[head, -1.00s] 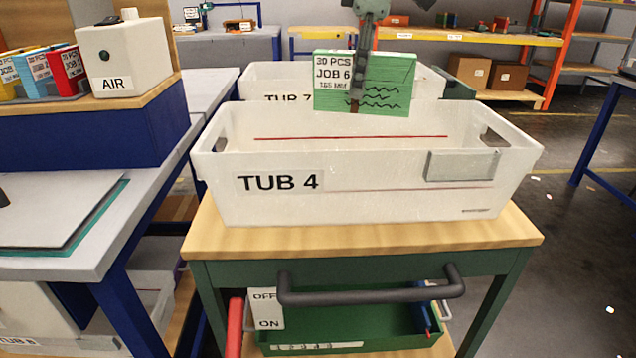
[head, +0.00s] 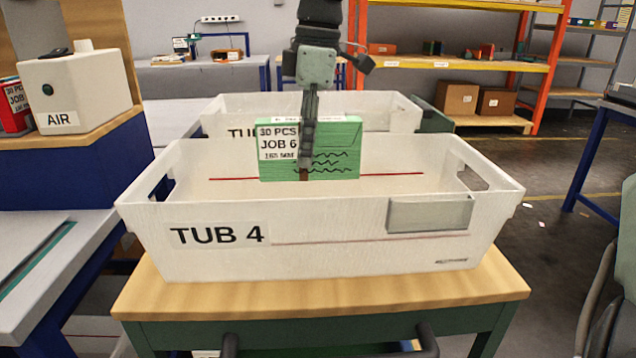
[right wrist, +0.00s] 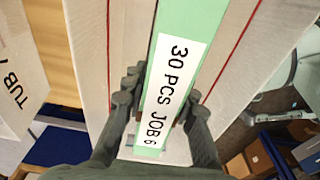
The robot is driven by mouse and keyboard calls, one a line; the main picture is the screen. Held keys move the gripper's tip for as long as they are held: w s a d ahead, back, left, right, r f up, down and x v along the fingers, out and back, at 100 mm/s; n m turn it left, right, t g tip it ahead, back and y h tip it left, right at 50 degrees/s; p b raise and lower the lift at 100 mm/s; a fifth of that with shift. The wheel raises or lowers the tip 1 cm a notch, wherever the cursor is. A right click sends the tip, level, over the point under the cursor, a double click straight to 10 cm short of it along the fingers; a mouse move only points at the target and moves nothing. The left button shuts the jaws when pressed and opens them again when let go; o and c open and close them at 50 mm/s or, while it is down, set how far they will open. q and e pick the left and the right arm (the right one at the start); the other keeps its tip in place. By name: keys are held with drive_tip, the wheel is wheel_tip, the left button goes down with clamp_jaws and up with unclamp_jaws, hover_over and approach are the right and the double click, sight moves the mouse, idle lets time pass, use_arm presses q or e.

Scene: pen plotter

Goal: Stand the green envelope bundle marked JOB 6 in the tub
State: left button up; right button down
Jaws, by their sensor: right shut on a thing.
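The green envelope bundle (head: 335,150) carries a white label reading 30 PCS JOB 6. My right gripper (head: 306,165) is shut on it from above and holds it upright, its long side facing me. In the right wrist view the fingers (right wrist: 160,110) clamp both sides of the bundle (right wrist: 170,70), with tub walls on either side. My left gripper is out of view.
TUB 4 stands on a wood-topped cart (head: 330,297). Another white tub (head: 235,112) stands right behind it. At left, a white AIR box (head: 80,90) and a red bundle (head: 12,108) sit on a blue-sided bench. TUB 4 shows no other bundles inside.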

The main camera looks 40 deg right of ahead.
sight(318, 179)
drive_tip(key=shift+s+d+f, duration=0.2)
drive_tip(key=shift+s+f, duration=0.2)
drive_tip(key=shift+s, duration=0.2)
drive_tip(key=shift+s+d+f, duration=0.2)
drive_tip(key=shift+s+f, duration=0.15)
drive_tip(key=shift+s, duration=0.25)
wheel_tip(318, 179, down, 4)
drive_tip(key=shift+r+p, duration=0.1)
drive_tip(key=shift+p, duration=0.2)
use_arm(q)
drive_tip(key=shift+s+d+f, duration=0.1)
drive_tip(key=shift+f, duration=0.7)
use_arm(e)
drive_tip(key=shift+f+b, duration=0.25)
drive_tip(key=shift+b, duration=0.05)
drive_tip(key=shift+f, duration=0.2)
drive_tip(key=shift+f+b, duration=0.2)
drive_tip(key=shift+b, duration=0.3)
drive_tip(key=c, duration=1.2)
unclamp_jaws()
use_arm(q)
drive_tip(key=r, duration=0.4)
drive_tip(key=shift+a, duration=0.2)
